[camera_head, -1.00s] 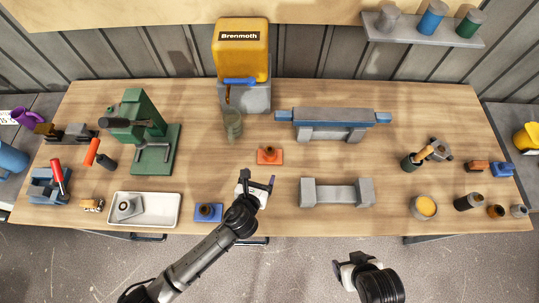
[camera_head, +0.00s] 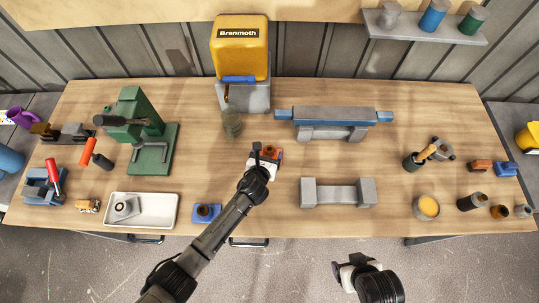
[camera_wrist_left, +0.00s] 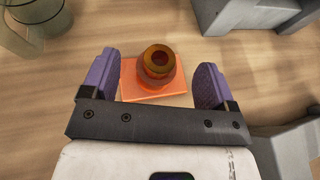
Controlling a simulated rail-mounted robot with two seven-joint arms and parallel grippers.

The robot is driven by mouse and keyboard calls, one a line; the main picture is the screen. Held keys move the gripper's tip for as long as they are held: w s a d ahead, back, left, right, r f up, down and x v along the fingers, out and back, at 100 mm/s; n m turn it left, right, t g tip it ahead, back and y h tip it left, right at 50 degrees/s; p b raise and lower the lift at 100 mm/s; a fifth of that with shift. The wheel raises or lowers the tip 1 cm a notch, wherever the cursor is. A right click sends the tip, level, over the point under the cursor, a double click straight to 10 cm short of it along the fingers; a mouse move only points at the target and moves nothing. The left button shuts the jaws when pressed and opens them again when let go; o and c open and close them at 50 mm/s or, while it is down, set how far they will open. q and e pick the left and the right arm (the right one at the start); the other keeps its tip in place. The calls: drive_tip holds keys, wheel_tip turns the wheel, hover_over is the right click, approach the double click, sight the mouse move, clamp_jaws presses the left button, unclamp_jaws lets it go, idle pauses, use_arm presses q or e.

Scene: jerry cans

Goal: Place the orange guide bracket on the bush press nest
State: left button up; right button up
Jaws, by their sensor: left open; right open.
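The orange guide bracket, a flat orange plate with a round brown-orange collar on top, lies on the wooden table; in the head view it is partly covered by my left gripper (camera_head: 267,154). The left wrist view shows the bracket (camera_wrist_left: 129,82) between the two open purple-padded fingers, which reach down on either side of its collar without visible contact. My right gripper (camera_head: 344,266) is open and empty in front of the table. A yellow machine marked Brenmoth (camera_head: 240,55) and a green press (camera_head: 140,125) stand on the table; which bears the bush press nest I cannot tell.
A greenish clear jar (camera_head: 232,124) stands just behind and left of the bracket. A grey block fixture (camera_head: 338,193) is to the right, and a grey-blue rail fixture (camera_head: 333,118) behind it. A blue bracket (camera_head: 205,213) and a white tray (camera_head: 165,204) lie at front left.

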use_arm(q)
drive_tip(key=shift+x, duration=0.85)
drive_tip(key=shift+c, duration=0.2)
clamp_jaws()
